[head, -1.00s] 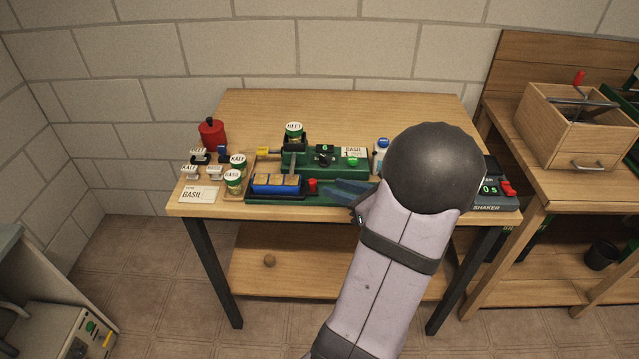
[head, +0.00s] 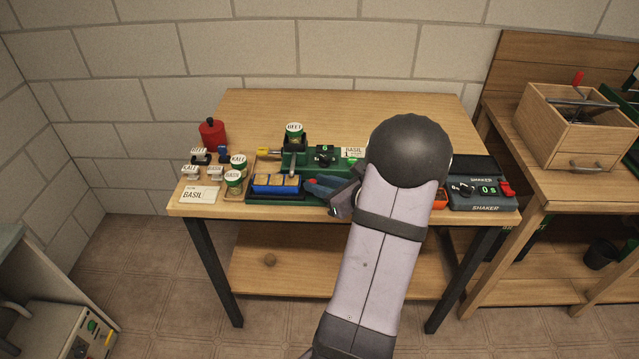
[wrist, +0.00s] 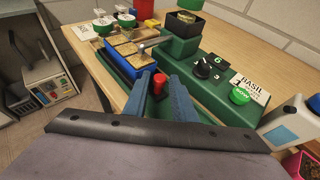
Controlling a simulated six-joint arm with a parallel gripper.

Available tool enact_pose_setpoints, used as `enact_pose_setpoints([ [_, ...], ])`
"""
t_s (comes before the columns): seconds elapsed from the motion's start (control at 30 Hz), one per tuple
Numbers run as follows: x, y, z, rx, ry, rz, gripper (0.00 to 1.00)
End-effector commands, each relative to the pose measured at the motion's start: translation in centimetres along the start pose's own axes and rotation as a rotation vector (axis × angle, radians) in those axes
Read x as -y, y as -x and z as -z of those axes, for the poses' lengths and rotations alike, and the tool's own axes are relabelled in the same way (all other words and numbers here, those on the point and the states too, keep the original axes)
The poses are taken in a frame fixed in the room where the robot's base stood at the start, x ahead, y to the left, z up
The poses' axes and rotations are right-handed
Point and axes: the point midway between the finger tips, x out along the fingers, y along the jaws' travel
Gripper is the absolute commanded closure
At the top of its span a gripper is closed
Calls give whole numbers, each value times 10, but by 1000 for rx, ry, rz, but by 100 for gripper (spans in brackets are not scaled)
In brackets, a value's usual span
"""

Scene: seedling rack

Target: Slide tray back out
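The blue tray (head: 276,190) with brown-topped cells lies along the front left of the green seeder machine (head: 335,157); it also shows in the wrist view (wrist: 121,67). A red knob (wrist: 158,82) stands at the tray's near end in the wrist view. My gripper (wrist: 161,76) is open, with one blue finger on each side of the knob. Whether either finger touches it I cannot tell.
Several labelled jars and small blocks stand left of the machine, with a BASIL card (head: 200,195) and a red canister (head: 212,132). A green button (wrist: 240,96) and a dial (wrist: 205,66) are on the machine. A shaker (head: 484,190) is at the right. The back of the table is clear.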

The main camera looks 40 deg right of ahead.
Motion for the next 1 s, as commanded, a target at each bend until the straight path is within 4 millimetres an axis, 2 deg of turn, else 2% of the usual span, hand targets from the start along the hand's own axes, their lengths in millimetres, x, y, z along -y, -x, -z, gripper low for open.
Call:
enact_pose_setpoints([
  [0.17, 0, 0, 0, 0, 0, 0, 76],
  [0.3, 0, 0, 0, 0, 0, 0, 100],
  [0.67, 7, 7, 3, 0, -1, 2, 100],
  [0.83, 25, 23, 10, -1, -2, 4, 100],
  [1.0, 52, 48, 19, 0, -2, 5, 100],
])
